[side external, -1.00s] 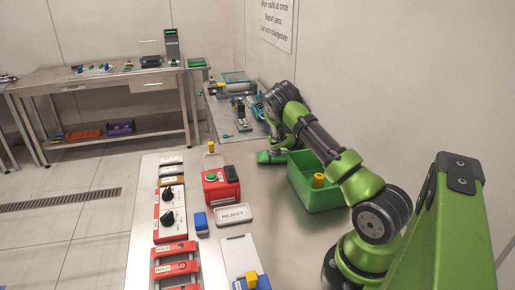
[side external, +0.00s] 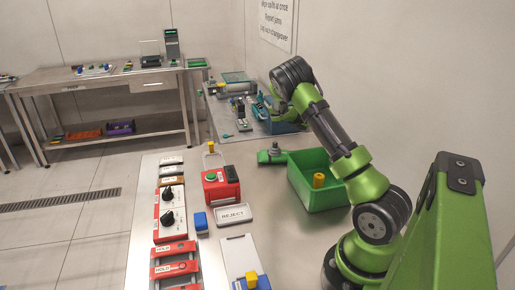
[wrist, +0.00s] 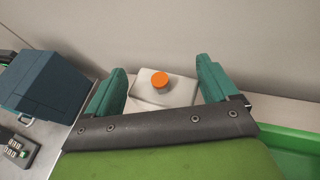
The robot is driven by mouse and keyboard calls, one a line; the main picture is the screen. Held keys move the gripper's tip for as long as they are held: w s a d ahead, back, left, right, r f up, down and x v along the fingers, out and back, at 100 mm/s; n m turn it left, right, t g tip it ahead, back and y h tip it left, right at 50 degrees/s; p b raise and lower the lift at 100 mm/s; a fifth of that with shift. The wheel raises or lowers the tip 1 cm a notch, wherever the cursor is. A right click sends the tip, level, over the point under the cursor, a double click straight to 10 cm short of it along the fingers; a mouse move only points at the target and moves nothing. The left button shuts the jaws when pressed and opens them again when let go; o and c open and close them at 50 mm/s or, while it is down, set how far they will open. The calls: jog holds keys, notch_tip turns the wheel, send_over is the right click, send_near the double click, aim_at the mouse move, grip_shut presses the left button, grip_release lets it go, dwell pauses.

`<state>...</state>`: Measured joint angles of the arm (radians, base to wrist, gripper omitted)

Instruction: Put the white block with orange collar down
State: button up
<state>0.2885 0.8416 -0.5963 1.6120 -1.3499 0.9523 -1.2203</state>
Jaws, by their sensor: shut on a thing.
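The white block with orange collar (wrist: 180,95) is in the wrist view, with a round orange part (wrist: 160,79) facing the camera. It sits between the two teal fingers of my gripper (wrist: 163,90), which is shut on it. The green palm edge and dark band hide its near side. I cannot tell from the wrist view whether the block touches a surface below. In the side external view, the block is not distinguishable, and my gripper is mostly hidden behind my wrist near the far bench.
A dark blue box (wrist: 45,82) stands left of my gripper; it shows beyond my arm in the side external view (side external: 287,126). A green bin (side external: 318,196) holds a yellow-orange piece (side external: 318,180). A REJECT tray (side external: 233,214) lies nearer. The wall is close behind.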

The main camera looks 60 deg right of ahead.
notch_tip(320, 180, up, 5)
jog(key=shift+r, duration=0.1)
jog(key=w+a+f+n+t, duration=0.1)
jog(key=w+a, duration=0.1)
jog(key=a, duration=1)
jog(key=w+a+n+t, duration=0.1)
jog(key=w+a, duration=0.1)
jog(key=a, duration=0.9)
jog(key=s+a+n+t+h, duration=0.1)
jog(key=s+a+n+t, duration=0.1)
jog(key=s+a, duration=0.5)
jog(key=s+a+n+t, duration=0.2)
jog(key=s+a+t, duration=0.15)
jog(key=a, duration=0.75)
jog(key=shift+m+g, duration=0.3)
jog(key=shift+g, duration=0.35)
jog(key=shift+s+f, duration=0.15)
jog(key=shift+f, duration=6.9)
